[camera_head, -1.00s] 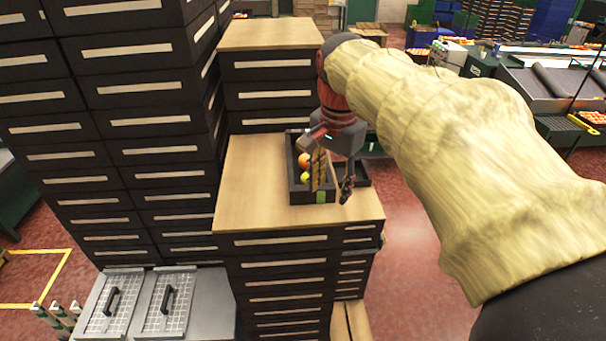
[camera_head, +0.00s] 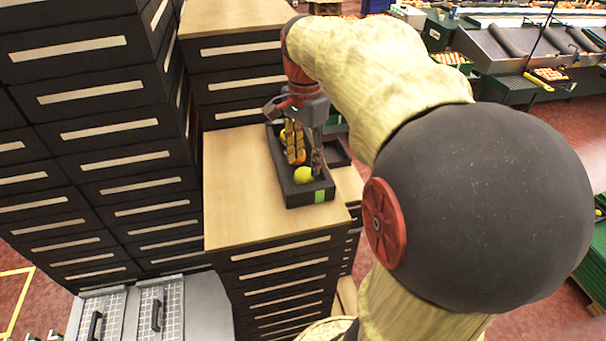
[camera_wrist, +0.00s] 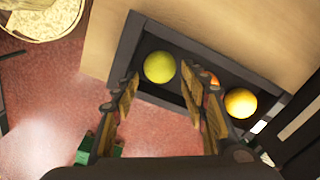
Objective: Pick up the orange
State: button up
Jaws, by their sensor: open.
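A dark tray (camera_head: 325,191) on a wooden-topped stack holds a yellow-green fruit (camera_head: 303,175) at its near end and orange fruit (camera_head: 300,157) farther back, partly hidden by my gripper. In the wrist view an orange (camera_wrist: 240,103) lies at the right end of the tray (camera_wrist: 190,45). A second orange-coloured fruit (camera_wrist: 212,79) is mostly hidden behind a finger. The yellow-green fruit (camera_wrist: 159,67) lies to the left. My gripper (camera_wrist: 160,76) is open and empty over the tray. In the wrist view its right finger falls between the yellow-green fruit and the oranges. Contact cannot be told.
The wooden top (camera_head: 232,185) left of the tray is bare. Tall stacks of dark crates (camera_head: 110,100) stand at the left. Another dark tray (camera_head: 335,152) sits lower, just right of the fruit tray. Conveyor equipment (camera_head: 520,55) is at the back right.

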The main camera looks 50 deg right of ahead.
aim_at(304, 170)
jog(key=shift+a+f, duration=0.1)
jog(key=shift+f, duration=1.6)
jog(key=shift+c, duration=1.2)
jog(key=c, duration=0.6)
